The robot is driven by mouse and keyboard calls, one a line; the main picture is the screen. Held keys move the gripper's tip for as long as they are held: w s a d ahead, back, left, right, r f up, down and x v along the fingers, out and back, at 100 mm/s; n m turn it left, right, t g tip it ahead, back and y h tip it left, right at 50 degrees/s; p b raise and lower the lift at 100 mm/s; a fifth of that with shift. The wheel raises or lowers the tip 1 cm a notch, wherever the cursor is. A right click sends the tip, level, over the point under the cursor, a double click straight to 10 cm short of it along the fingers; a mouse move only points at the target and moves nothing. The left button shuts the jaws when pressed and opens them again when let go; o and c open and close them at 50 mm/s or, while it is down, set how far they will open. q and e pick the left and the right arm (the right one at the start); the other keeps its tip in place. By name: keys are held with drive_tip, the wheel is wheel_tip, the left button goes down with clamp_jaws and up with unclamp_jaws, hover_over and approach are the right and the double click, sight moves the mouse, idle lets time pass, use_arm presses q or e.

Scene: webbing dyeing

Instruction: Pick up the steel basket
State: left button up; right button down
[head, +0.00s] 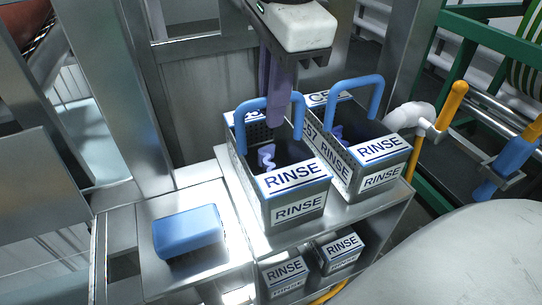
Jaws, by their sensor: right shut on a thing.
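A steel basket (240,165) with a blue arched handle (299,118) and white RINSE labels stands upright on the steel shelf unit. A purple squiggle-shaped piece shows inside it. My right gripper (275,120) comes down from above, its purple fingers shut on the blue handle near the top of the arch. The fingers hide part of the handle. A second, similar steel basket (343,168) with a blue handle (375,95) stands close on the right, its walls near the first one. My left gripper is not in view.
A blue block (188,232) lies on the lower steel surface (150,205) at left. More RINSE-labelled bins (285,270) sit on the shelf below. A steel panel stands behind. Yellow-handled pipework (452,105) and green framing are at right.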

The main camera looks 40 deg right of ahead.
drive_tip(key=shift+r, duration=0.1)
wheel_tip(320, 180, up, 18)
drive_tip(key=p, duration=0.1)
drive_tip(key=shift+p, duration=0.35)
idle(0.4)
